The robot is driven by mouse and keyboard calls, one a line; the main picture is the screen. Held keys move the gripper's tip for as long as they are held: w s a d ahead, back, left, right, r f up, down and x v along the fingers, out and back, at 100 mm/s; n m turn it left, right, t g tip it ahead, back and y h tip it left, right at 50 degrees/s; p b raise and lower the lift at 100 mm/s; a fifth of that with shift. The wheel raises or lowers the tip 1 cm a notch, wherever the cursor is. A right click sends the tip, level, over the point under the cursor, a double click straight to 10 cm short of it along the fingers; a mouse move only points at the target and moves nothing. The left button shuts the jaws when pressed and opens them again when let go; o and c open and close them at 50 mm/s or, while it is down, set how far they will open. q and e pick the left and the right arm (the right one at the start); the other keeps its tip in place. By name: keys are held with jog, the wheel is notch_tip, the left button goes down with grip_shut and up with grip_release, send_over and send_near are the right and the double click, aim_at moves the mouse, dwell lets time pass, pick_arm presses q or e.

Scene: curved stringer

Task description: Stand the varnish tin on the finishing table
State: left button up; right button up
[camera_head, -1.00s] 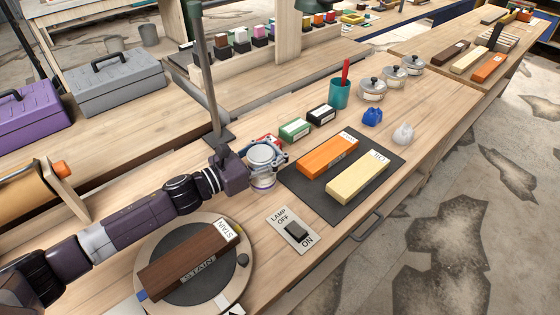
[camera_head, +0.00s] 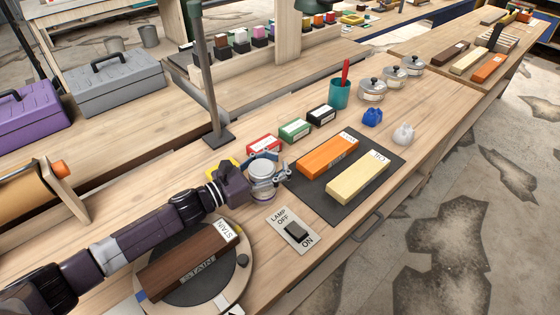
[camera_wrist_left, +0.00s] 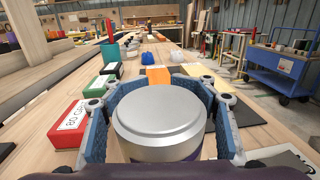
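My left gripper (camera_head: 266,180) is shut on a tin with a silver lid (camera_head: 262,169), which I take to be the varnish tin. In the left wrist view the lid (camera_wrist_left: 160,120) sits upright between the two blue fingers, one on each side. The tin's label cannot be read. It is over the near workbench (camera_head: 380,225), left of the dark mat; I cannot tell whether its base touches the wood. Another table (camera_head: 440,42) adjoins at the far right; I cannot tell which one is the finishing table. My right gripper is not in view.
A dark mat (camera_head: 312,196) bears an orange block (camera_head: 328,156) and a cream block (camera_head: 357,178). Red (camera_head: 264,146), green and black boxes stand behind the tin. A lamp switch plate (camera_head: 292,231) and a round turntable (camera_head: 243,285) with a brown block are in front.

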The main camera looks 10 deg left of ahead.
aim_at(250, 175)
pick_arm(q)
jog(key=o, duration=0.4)
jog(key=shift+o, duration=0.2)
jog(key=b+v, duration=0.2)
jog(key=v, duration=0.8)
jog(key=shift+s+a+r, duration=0.15)
jog(key=shift+s+a, duration=0.1)
jog(key=shift+s, duration=0.05)
jog(key=shift+s+a+r, duration=0.1)
jog(key=shift+s+a, duration=0.3)
jog(key=shift+a, duration=0.05)
